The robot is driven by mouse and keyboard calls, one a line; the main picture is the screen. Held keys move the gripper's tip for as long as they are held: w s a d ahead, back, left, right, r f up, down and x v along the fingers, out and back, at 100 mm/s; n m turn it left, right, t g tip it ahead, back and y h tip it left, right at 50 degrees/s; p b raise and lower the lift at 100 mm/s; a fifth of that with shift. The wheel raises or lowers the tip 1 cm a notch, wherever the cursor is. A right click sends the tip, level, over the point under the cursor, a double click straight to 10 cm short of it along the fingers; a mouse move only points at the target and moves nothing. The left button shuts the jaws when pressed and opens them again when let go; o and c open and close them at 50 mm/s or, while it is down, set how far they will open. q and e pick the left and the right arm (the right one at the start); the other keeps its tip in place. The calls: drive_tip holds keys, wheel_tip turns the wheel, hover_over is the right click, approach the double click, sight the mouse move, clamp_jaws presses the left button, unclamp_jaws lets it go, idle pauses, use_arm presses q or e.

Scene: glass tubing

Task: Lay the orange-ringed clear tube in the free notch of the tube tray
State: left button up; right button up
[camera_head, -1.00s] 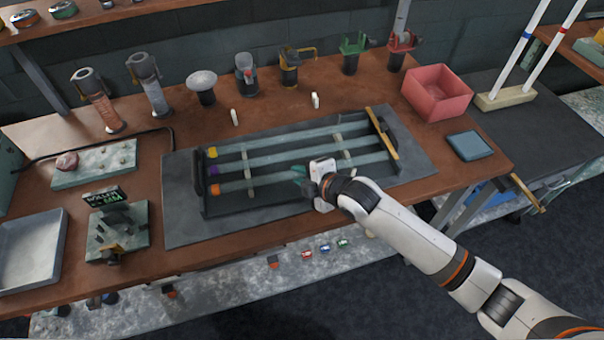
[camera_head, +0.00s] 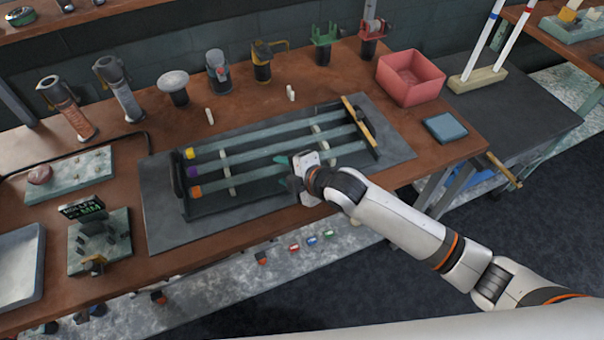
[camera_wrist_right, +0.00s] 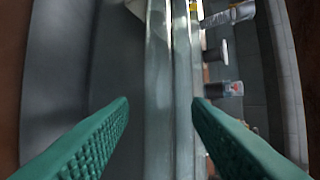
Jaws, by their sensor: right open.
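The orange-ringed clear tube (camera_head: 240,180) lies along the front side of the dark tube tray (camera_head: 215,209), its orange ring (camera_head: 196,191) at the left end wall. My right gripper hides its right part, so I cannot tell how that end sits. Behind it, the purple-ringed tube (camera_head: 245,157) and yellow-ringed tube (camera_head: 250,138) lie parallel in the tray. My right gripper (camera_head: 287,184) is open, low at the tray's front side. In the right wrist view, its green fingers (camera_wrist_right: 160,108) stand apart, with tube lengths (camera_wrist_right: 158,80) running between them. My left gripper is out of view.
A dark mat (camera_head: 165,235) lies under the tray. A pink bin (camera_head: 412,78) and blue pad (camera_head: 445,127) are at right. Several clamps and holders line the back. A small fixture (camera_head: 98,240) stands left of the mat.

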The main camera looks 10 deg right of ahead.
drive_tip(key=v, duration=1)
drive_tip(key=shift+s+d+r+b, duration=0.2)
drive_tip(key=shift+b, duration=0.25)
